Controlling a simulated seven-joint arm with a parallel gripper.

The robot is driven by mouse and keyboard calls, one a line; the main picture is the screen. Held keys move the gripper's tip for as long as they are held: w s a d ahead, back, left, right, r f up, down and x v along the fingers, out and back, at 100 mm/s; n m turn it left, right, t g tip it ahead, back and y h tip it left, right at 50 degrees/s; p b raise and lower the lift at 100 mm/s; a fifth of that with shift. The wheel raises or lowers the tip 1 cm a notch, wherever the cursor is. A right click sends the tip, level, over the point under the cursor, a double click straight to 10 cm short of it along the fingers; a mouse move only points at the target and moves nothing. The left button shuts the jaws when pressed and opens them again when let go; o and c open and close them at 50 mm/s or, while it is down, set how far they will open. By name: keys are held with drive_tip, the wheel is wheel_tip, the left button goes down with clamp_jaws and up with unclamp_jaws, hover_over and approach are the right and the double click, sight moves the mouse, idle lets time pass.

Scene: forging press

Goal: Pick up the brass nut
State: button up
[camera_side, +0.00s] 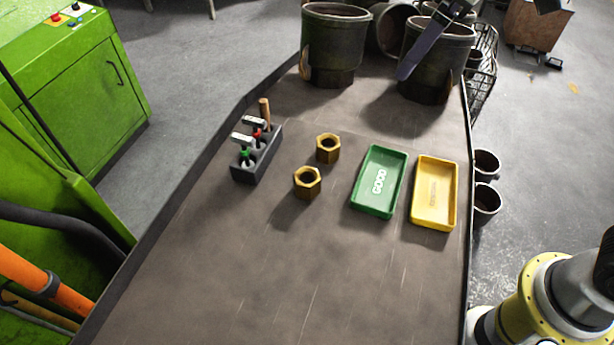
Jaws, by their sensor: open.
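Two brass hex nuts stand on the brown worktable (270,275), each with its hole facing up. One brass nut (328,157) is farther back, and the other brass nut (307,191) is nearer and slightly left. They are apart from each other, and nothing touches them from the sides. My gripper is not in view. Only a yellow and silver part of my arm shows at the bottom right corner.
A green tray marked GOOD (378,208) and a yellow tray (433,222) lie right of the nuts. A dark tool holder (252,174) with several tools stands left. Large dark pots (333,45) stand at the back. The table's front is clear.

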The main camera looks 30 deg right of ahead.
drive_tip(key=w+a+f+n+g, duration=0.1)
drive_tip(key=w+a+f+n, duration=0.1)
drive_tip(key=a+f, duration=0.45)
drive_tip(key=n+g, duration=0.1)
approach(306, 177)
drive_tip(key=shift+s+a+f+h, duration=0.15)
drive_tip(key=shift+s+a+f, duration=0.15)
drive_tip(key=shift+f, duration=0.2)
drive_tip(key=shift+s+a+f+h, duration=0.15)
drive_tip(key=shift+s+a+f, duration=0.15)
drive_tip(key=shift+f, duration=0.2)
drive_tip(key=shift+w+a+f, duration=0.15)
drive_tip(key=shift+f, duration=0.9)
drive_tip(key=shift+w+a+f, duration=0.15)
drive_tip(key=shift+f, duration=0.85)
drive_tip(key=shift+w+a+f, duration=0.15)
drive_tip(key=shift+f, duration=0.9)
clamp_jaws()
drive_tip(key=shift+r, duration=0.15)
